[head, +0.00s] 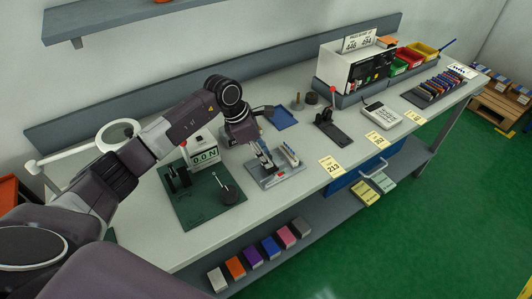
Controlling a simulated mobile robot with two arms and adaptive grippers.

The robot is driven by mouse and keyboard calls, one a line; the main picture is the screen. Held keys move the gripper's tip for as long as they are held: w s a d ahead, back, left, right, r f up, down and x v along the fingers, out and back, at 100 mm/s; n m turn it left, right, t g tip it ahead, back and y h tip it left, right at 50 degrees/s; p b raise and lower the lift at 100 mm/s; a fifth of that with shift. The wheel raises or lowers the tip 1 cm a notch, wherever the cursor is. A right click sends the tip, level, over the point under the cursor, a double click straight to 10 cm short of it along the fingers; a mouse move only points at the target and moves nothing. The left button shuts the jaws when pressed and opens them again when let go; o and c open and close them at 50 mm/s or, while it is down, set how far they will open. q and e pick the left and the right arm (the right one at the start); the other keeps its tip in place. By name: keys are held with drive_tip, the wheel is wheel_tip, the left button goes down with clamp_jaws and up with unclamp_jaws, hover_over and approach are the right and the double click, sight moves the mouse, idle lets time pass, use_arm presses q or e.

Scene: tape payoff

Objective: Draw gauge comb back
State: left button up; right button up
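A grey fixture plate (290,174) lies on the bench near the middle of the view. A small upright toothed piece (290,153), which looks like the gauge comb, stands at its right rear. A small red part (281,175) sits on the plate towards its front. My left gripper (267,164) points down over the plate's left rear, just left of the toothed piece. Its fingers are too small to tell whether they are open or touch anything. My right gripper is not in view.
A green board (205,212) with a display reading 0.0 N (205,157) is left of the plate. A blue tray (284,117) lies behind, a black lever device (330,128) stands to the right, and a yellow card (331,166) lies at the front edge.

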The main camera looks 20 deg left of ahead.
use_arm(q)
drive_tip(key=shift+a, duration=0.1)
drive_tip(key=shift+r, duration=0.15)
drive_tip(key=shift+a+r, duration=0.15)
drive_tip(key=shift+r, duration=0.2)
drive_tip(key=v, duration=1.1)
drive_tip(key=shift+s+a+f, duration=0.1)
drive_tip(key=shift+s, duration=0.05)
